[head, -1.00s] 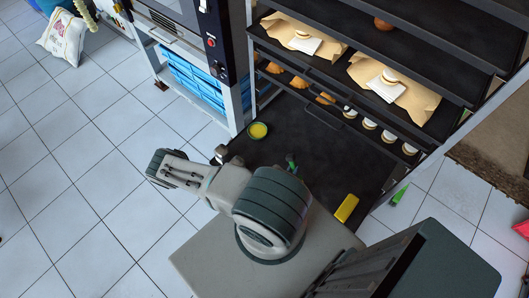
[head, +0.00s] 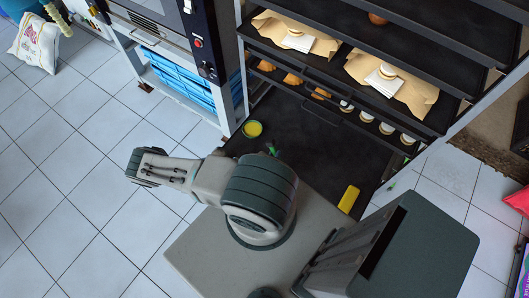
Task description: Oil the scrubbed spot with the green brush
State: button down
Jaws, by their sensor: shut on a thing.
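A green brush (head: 271,147) shows as a small green piece above the black bottom tray (head: 312,150), just beyond my arm. My gripper (head: 275,153) is almost wholly hidden behind my arm; it is shut on the brush. A dish of yellow oil (head: 252,129) stands at the tray's left corner, left of the brush and apart from it. A yellow block (head: 348,199), like a sponge, lies at the tray's right front edge. I cannot make out a scrubbed spot; my arm covers part of the near tray.
Rack shelves above hold breads on paper (head: 296,41), pastries and several small jars (head: 386,128). An oven (head: 172,35) with blue crates (head: 178,78) stands at left. A green piece (head: 391,184) lies right of the tray.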

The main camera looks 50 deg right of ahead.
jog(key=shift+s+r+p, duration=0.2)
jog(key=shift+r+p, duration=2.65)
jog(key=shift+r, duration=0.9)
